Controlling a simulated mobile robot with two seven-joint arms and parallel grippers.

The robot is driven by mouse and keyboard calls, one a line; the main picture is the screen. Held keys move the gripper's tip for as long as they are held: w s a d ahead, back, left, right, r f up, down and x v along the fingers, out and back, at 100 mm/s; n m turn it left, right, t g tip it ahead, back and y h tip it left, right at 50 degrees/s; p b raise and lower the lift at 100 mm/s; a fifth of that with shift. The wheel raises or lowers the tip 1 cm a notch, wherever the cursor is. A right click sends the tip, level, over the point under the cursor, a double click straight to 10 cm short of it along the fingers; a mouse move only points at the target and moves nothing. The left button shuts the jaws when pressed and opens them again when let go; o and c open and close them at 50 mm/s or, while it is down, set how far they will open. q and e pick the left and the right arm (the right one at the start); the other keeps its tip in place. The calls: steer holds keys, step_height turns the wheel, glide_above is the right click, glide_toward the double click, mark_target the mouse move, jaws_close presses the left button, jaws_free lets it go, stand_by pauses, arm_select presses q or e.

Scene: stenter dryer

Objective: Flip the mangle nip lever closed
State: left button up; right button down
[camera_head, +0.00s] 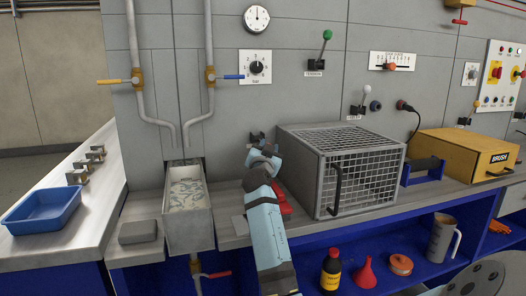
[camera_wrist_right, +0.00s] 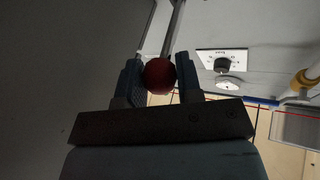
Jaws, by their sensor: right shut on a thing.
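A red ball knob (camera_wrist_right: 159,76) sits between the fingers of my right gripper (camera_wrist_right: 160,82) in the right wrist view. A grey bar (camera_wrist_right: 172,30) runs up the picture behind the knob and looks like the lever's shaft. The two fingers are closed on the ball from both sides. In the head view, my right gripper (camera_head: 262,142) is in front of the grey machine face, above the counter between the metal trough and the mesh cage. The knob and lever are hidden there by the gripper and arm. My left gripper is not in view.
The mesh cage (camera_head: 362,180) stands close to the right of my arm, and the metal trough (camera_head: 190,240) close to its left. Pipes with an orange-handled valve (camera_head: 117,81) and a blue-handled valve (camera_head: 229,77) are above left. A green-knobbed lever (camera_head: 327,35) is on the wall.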

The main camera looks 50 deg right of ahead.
steer(key=shift+d+f, duration=0.1)
steer(key=shift+f, duration=0.15)
steer(key=c, duration=1.2)
jaws_free()
steer(key=o, duration=0.4)
steer(key=shift+d+f, duration=0.1)
steer(key=shift+d, duration=0.1)
steer(key=shift+a, duration=0.15)
